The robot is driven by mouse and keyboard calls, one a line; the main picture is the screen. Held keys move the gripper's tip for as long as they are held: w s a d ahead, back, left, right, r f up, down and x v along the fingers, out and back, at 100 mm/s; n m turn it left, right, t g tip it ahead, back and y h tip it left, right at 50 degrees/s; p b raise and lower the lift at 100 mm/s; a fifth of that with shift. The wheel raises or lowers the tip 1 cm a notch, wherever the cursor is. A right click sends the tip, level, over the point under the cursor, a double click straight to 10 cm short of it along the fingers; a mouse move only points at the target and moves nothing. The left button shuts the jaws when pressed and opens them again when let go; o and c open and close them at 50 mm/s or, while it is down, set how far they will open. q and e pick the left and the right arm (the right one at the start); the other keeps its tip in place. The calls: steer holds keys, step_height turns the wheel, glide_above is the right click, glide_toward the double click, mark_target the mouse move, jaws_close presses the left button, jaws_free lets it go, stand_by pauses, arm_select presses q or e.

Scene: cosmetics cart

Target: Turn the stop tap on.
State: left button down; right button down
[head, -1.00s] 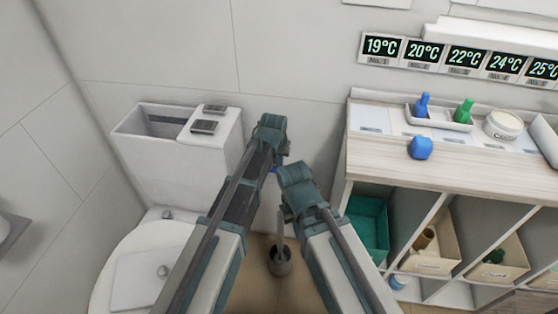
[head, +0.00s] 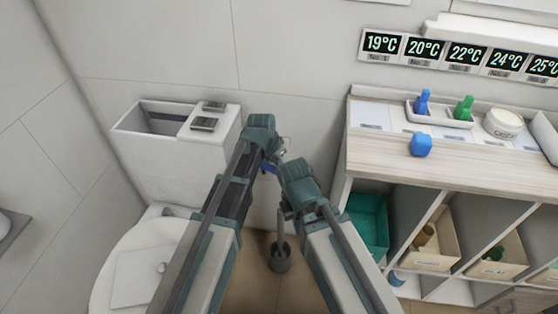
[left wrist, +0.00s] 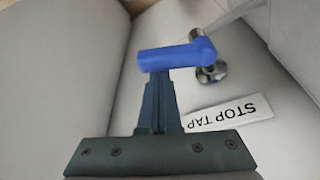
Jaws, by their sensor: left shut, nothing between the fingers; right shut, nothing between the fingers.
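The stop tap's blue lever handle (left wrist: 175,58) lies roughly crosswise in the left wrist view, joined at its right end to a metal valve (left wrist: 210,72) on the wall. In the head view, part of the blue handle (head: 269,168) shows between my two wrists. My left gripper (left wrist: 158,78) is shut and empty, its fingertips right at the handle's underside in the picture; I cannot tell whether they touch. A white label reading STOP TAP (left wrist: 230,112) shows upside down beside it. My right gripper (head: 285,212) is shut and empty, below and right of the handle.
A toilet cistern (head: 165,165) and lid (head: 130,265) stand at the left. A brush in a holder (head: 280,259) stands on the floor below my grippers. A shelf cart (head: 440,165) with bins stands at the right.

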mark_target(270, 170)
arm_select(q)
steer(key=m, duration=0.2)
steer(key=s+a+m+g, duration=0.1)
steer(key=shift+s+m+h, duration=0.3)
steer(key=shift+m+h, duration=0.1)
steer(key=shift+s+a, duration=0.1)
steer(key=shift+s, duration=0.15)
steer(key=shift+s+a, duration=0.5)
steer(key=shift+a, duration=0.2)
steer(key=shift+s+a, duration=0.3)
steer(key=shift+a, duration=0.85)
steer(key=shift+s+d, duration=0.1)
